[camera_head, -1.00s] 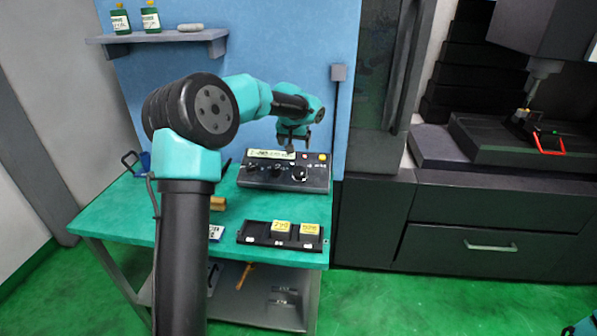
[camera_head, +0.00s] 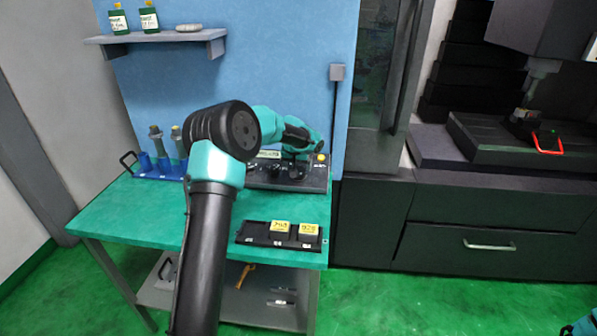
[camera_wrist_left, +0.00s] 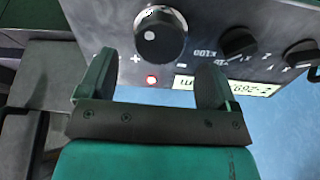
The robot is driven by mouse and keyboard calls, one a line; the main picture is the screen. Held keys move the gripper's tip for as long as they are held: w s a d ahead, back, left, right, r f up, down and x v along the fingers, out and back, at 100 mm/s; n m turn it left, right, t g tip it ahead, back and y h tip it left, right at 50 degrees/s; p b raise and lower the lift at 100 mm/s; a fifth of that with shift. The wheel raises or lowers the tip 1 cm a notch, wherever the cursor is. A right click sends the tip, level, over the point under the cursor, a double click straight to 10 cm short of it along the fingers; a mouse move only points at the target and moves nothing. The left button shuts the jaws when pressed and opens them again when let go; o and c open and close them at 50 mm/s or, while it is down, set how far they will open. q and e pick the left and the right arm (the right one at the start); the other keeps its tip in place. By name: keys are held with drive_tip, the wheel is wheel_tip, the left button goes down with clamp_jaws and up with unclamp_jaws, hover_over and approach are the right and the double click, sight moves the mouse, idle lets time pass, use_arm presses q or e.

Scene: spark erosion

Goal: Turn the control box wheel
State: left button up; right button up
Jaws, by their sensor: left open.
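The control box (camera_head: 318,182) stands at the back of the green bench, with my left arm covering part of its face. In the left wrist view its dark round wheel (camera_wrist_left: 160,34), with a pale dot on its face, shows just beyond the fingertips. My left gripper (camera_wrist_left: 157,62) is open and empty, its fingers spread to either side of the wheel's line. I cannot tell whether they touch it. In the head view the gripper (camera_head: 293,170) is over the box's front and hides the wheel.
Smaller knobs (camera_wrist_left: 239,42), a red light (camera_wrist_left: 151,80) and a display (camera_wrist_left: 225,87) sit near the wheel. A black tray (camera_head: 262,243) with yellow-topped blocks lies in front of the box. A blue rack (camera_head: 146,175) stands at the bench's left.

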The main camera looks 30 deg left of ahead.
sight(299, 170)
use_arm(q)
drive_tip(key=shift+x, duration=2.4)
drive_tip(key=c, duration=0.8)
drive_tip(key=shift+w+d+m, duration=0.1)
drive_tip(key=shift+d+m, duration=0.1)
drive_tip(key=shift+m, duration=2.1)
drive_tip(key=o, duration=0.8)
drive_tip(key=shift+d, duration=0.1)
drive_tip(key=shift+r, duration=0.15)
